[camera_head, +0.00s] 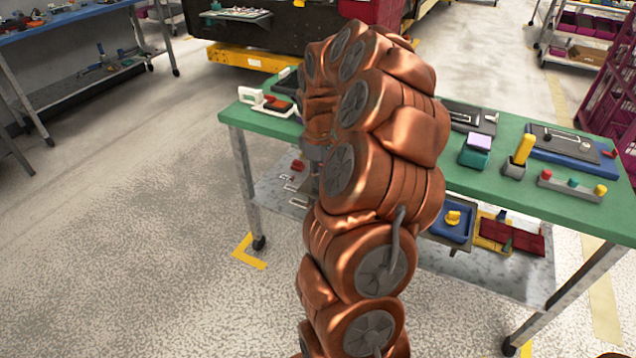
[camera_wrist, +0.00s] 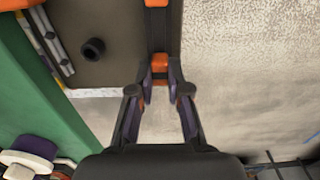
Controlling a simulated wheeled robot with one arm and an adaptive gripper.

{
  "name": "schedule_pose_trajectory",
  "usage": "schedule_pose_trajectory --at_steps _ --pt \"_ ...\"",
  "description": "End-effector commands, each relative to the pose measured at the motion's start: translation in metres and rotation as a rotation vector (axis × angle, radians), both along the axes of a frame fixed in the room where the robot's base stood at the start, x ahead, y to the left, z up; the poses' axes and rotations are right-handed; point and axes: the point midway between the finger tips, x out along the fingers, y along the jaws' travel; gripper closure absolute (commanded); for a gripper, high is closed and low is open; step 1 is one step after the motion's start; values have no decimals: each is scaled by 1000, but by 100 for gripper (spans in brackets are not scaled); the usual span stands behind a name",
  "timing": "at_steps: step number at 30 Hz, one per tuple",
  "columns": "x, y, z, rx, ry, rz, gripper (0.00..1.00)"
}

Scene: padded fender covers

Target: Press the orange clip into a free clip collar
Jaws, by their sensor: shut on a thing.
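In the wrist view my gripper (camera_wrist: 160,74) is shut on the orange clip (camera_wrist: 159,63), which shows between the fingertips. The clip is at the near end of a dark strip (camera_wrist: 157,30) along the right edge of a dark grey panel (camera_wrist: 115,60). I cannot tell whether the clip touches the strip or sits in a collar. Another orange piece (camera_wrist: 156,3) is at the strip's far end, at the top edge. No collar can be made out clearly. In the head view my own arm hides the gripper and the clip.
A black round knob (camera_wrist: 93,49) stands on the panel, left of the fingers. The green table (camera_head: 475,182) carries a yellow-handled block (camera_head: 520,155), a teal block (camera_head: 474,158) and a grey bar with coloured knobs (camera_head: 571,187). Floor shows right of the strip.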

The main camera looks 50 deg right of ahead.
Motion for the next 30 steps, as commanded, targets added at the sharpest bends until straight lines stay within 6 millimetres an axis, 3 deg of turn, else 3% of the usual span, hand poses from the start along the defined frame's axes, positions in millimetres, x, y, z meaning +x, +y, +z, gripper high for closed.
schedule_pose_trajectory --at_steps 5,24,30 --pt "0 0 4 0 0 0 100" --pt "1 0 54 -1 -1 0 100" --pt "0 0 61 0 0 0 100"
